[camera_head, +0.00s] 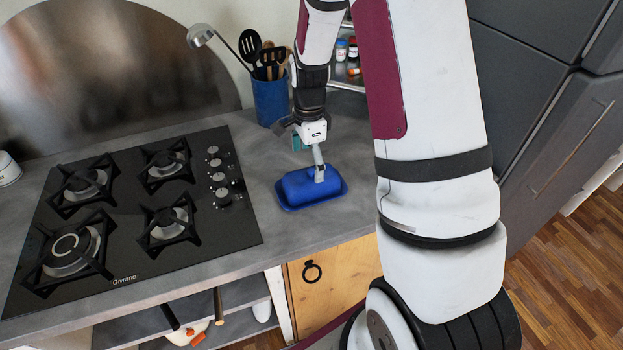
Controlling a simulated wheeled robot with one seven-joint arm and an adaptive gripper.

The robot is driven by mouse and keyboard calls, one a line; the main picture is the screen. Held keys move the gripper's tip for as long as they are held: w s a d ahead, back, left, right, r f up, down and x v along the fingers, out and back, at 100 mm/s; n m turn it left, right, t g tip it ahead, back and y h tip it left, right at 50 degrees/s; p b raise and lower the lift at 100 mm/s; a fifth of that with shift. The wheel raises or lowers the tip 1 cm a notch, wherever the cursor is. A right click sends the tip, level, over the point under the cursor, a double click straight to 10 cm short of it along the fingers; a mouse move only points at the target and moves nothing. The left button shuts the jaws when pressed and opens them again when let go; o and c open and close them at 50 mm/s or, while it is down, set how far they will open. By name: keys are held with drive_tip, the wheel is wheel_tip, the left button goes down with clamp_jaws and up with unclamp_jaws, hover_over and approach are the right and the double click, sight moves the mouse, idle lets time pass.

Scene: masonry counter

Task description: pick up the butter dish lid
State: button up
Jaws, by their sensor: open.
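A blue butter dish with a rounded lid (300,189) on a flat rimmed base (285,204) sits on the grey counter, right of the stove. My gripper (319,172) reaches down over the lid from behind, with one finger showing against the lid's top right part. The gripper is open. The other finger is mostly hidden, and I cannot tell whether the visible finger touches the lid.
A black gas stove (135,215) fills the counter to the left. A blue utensil holder (271,101) with ladles and spatulas stands behind the dish, near the wall. Small jars (347,50) sit on a rack at the back. The counter is bare between stove and dish.

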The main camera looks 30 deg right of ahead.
sight(311, 174)
drive_tip(key=shift+s+d+f+p, duration=0.1)
drive_tip(key=shift+f+p, duration=0.3)
drive_tip(key=shift+f, duration=1.5)
drive_tip(key=shift+d+f+p, duration=0.1)
drive_tip(key=shift+f+p, duration=0.3)
drive_tip(key=shift+f, duration=1.5)
drive_tip(key=shift+c, duration=0.5)
drive_tip(key=c, duration=1.3)
